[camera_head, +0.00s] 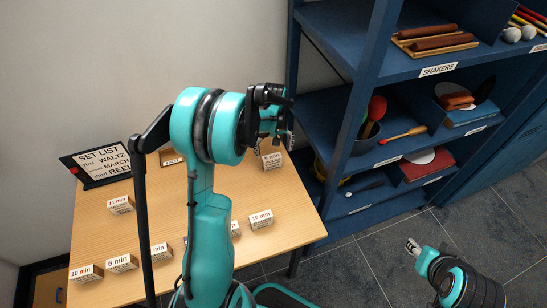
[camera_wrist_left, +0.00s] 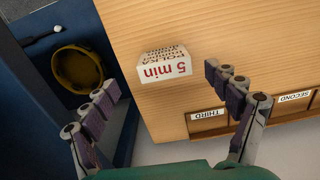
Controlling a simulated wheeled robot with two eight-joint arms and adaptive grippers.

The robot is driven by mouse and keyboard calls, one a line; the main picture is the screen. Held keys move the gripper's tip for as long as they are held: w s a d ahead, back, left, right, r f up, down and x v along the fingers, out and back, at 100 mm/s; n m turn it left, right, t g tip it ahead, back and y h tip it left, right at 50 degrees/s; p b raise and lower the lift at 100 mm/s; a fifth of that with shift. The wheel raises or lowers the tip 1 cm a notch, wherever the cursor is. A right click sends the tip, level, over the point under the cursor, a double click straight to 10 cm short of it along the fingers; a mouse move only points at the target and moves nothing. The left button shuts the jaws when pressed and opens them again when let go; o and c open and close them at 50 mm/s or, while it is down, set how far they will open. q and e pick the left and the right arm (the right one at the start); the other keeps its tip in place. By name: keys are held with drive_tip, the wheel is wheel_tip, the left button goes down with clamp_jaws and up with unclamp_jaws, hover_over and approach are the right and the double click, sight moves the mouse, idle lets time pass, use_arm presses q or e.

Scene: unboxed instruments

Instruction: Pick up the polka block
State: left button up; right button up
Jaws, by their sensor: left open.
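The polka block (camera_wrist_left: 165,65) is a small block with a white face marked "5 min" and a side printed POLKA. It stands on the wooden table near an edge. In the head view the block (camera_head: 271,161) shows at the table's back right, just below my left gripper (camera_head: 280,132). My left gripper is open and empty; in the left wrist view its fingers (camera_wrist_left: 160,78) are spread, with the block showing beyond and between them. My right gripper (camera_head: 411,245) is low at the right, far from the table; its jaw state is unclear.
Several other marked blocks stand on the wooden table (camera_head: 285,205), including "11 min" (camera_head: 120,204) and "14 min" (camera_head: 261,219). A set list sign (camera_head: 100,163) stands at the back left. Labelled slots (camera_wrist_left: 208,115) line one table edge. A blue shelf (camera_head: 335,100) rises close at the right.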

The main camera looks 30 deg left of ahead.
sight(272, 162)
use_arm(q)
wheel_tip(272, 162, down, 3)
drive_tip(key=shift+a+r+b, duration=0.1)
drive_tip(key=shift+b, duration=0.45)
drive_tip(key=f+b, duration=0.1)
drive_tip(key=f, duration=0.2)
drive_tip(key=f+b, duration=0.1)
drive_tip(key=f, duration=0.1)
drive_tip(key=shift+a+b, duration=0.3)
drive_tip(key=shift+c, duration=1.3)
drive_tip(key=c, duration=1)
